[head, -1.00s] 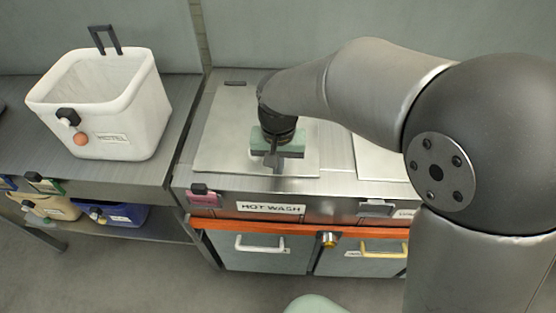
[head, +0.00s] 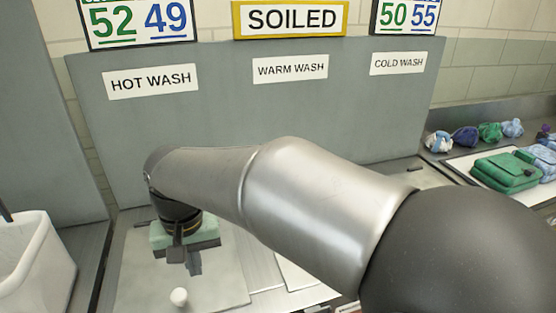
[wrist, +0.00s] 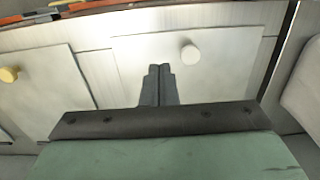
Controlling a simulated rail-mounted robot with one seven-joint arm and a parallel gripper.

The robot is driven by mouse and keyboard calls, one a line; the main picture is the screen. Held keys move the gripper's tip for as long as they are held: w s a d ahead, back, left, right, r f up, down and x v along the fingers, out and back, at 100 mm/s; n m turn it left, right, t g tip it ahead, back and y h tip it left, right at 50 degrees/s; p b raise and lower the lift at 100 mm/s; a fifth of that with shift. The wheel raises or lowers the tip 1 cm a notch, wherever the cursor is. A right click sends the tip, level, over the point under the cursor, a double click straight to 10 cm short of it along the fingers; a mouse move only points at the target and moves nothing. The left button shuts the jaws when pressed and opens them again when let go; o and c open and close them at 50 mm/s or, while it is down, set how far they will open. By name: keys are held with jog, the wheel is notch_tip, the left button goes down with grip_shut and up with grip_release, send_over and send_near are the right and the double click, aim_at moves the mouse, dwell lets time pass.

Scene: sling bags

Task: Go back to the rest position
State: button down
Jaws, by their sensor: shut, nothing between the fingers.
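My gripper (head: 188,262) hangs fingers-down above the left steel lid (head: 215,285) under the HOT WASH sign. Its dark fingers are together with nothing between them. They also show closed in the wrist view (wrist: 158,88), in front of the green and dark gripper body. The lid's white knob (head: 179,298) stands clear of the fingers; it also shows in the wrist view (wrist: 190,55). My grey arm crosses the middle of the head view and hides much of the counter.
A white bin (head: 38,270) stands at the left edge. The back panel carries HOT WASH (head: 150,82), WARM WASH (head: 290,68) and COLD WASH (head: 398,62) signs. At right, a green folded bag (head: 505,172) lies on a white tray, with several bundles behind.

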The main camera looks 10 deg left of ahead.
jog(key=w+d+m, duration=0.2)
jog(key=w+d, duration=0.2)
jog(key=d, duration=0.8)
jog(key=s+d+f+m, duration=0.1)
jog(key=s+d+f, duration=0.1)
jog(key=d, duration=0.6)
jog(key=s+d+f+m, duration=0.1)
jog(key=s+d, duration=0.3)
jog(key=d, duration=0.4)
jog(key=s+d+f+m, duration=0.1)
jog(key=s+d+f, duration=0.2)
jog(key=d, duration=0.5)
jog(key=shift+d+f+t, duration=0.3)
jog(key=shift+d+f, duration=0.05)
jog(key=shift+f, duration=0.25)
